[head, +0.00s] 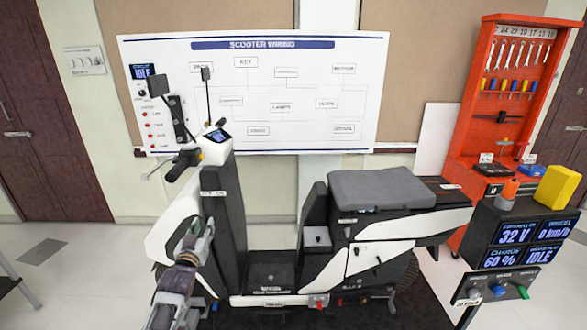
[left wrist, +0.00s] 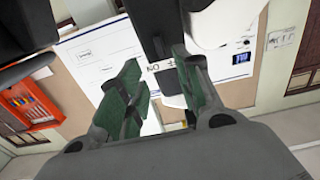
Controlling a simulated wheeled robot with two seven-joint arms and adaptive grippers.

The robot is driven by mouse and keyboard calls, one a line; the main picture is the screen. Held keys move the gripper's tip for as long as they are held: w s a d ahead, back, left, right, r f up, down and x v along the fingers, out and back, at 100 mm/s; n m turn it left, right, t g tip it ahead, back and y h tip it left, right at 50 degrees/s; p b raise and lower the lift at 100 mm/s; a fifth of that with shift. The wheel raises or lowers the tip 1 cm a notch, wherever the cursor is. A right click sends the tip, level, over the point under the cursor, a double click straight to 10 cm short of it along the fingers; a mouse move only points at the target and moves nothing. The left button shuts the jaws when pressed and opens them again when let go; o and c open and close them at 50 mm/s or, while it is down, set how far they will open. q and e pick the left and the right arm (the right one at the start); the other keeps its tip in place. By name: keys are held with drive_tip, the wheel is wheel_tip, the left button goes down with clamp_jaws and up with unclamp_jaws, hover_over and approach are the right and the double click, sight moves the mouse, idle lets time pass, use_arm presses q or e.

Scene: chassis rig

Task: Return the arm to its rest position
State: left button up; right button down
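My left gripper (head: 201,232) is in front of the white and black scooter (head: 180,233), by its front part, below the handlebar. The left wrist view shows its two green-padded fingers (left wrist: 163,85) spread apart with nothing held between them. Beyond the fingers, that view shows the scooter's dark front panel with a white label (left wrist: 166,68). I cannot tell whether the fingertips touch the scooter. My right gripper is in neither view.
The scooter's grey seat (head: 380,188) is to the right of the gripper. A wiring board (head: 290,120) hangs behind. An orange tool rack (head: 490,120) and a display panel (head: 512,236) stand at the right. A control stand (head: 497,289) is at the lower right. Open floor (head: 85,270) lies left.

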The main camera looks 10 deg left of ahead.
use_arm(q)
drive_tip(key=shift+m, duration=0.5)
drive_tip(key=s+d+f+m+g+h, duration=0.1)
drive_tip(key=s+d+f+g, duration=0.15)
drive_tip(key=f, duration=1.45)
drive_tip(key=s+d+f+m+g+h, duration=0.1)
drive_tip(key=s+f+g, duration=0.2)
drive_tip(key=f, duration=1.4)
drive_tip(key=s+d+f+g+h, duration=0.1)
drive_tip(key=s+d+f+g, duration=0.2)
drive_tip(key=s+f, duration=0.7)
drive_tip(key=s+d+f+g, duration=0.2)
drive_tip(key=s+d+f, duration=0.2)
drive_tip(key=s+f, duration=0.65)
drive_tip(key=s+d+f+g, duration=0.2)
drive_tip(key=s+f, duration=0.2)
drive_tip(key=s, duration=0.6)
drive_tip(key=s+d+f+m+g+h, duration=0.1)
drive_tip(key=s+f, duration=0.4)
drive_tip(key=s, duration=0.5)
drive_tip(key=s+d+f+m+g, duration=0.1)
drive_tip(key=s+d+f+g, duration=0.2)
drive_tip(key=s, duration=0.7)
drive_tip(key=shift+s+d+f, duration=0.35)
drive_tip(key=shift+d+f, duration=0.1)
drive_tip(key=shift+f, duration=0.2)
